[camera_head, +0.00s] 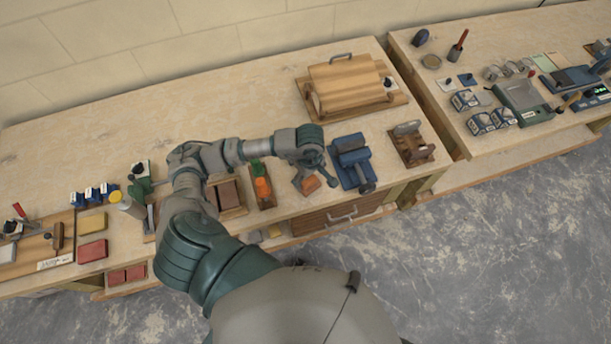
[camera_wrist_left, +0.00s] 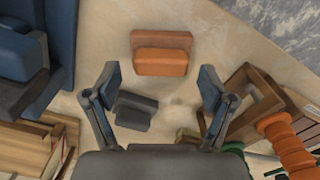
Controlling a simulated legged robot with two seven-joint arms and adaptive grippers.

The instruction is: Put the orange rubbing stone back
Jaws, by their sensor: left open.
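The orange rubbing stone (camera_head: 311,184) lies on the workbench, close to the front edge. In the left wrist view the orange stone (camera_wrist_left: 162,60) is a stepped block just beyond my fingertips, apart from them. My left gripper (camera_head: 308,172) is above the bench beside the stone. In the wrist view its two fingers (camera_wrist_left: 161,85) are spread with nothing gripped. A dark grey stepped block (camera_wrist_left: 135,110) shows between the fingers, lower down on the bench; in the head view it is not clearly visible. My right gripper is not in view.
A blue vise-like tool (camera_head: 350,162) stands close to the right of my gripper. A wooden holder with green and orange items (camera_head: 262,183) and a tray of brown blocks (camera_head: 228,194) stand to the left. A wooden box (camera_head: 345,85) is behind. The floor lies past the bench edge.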

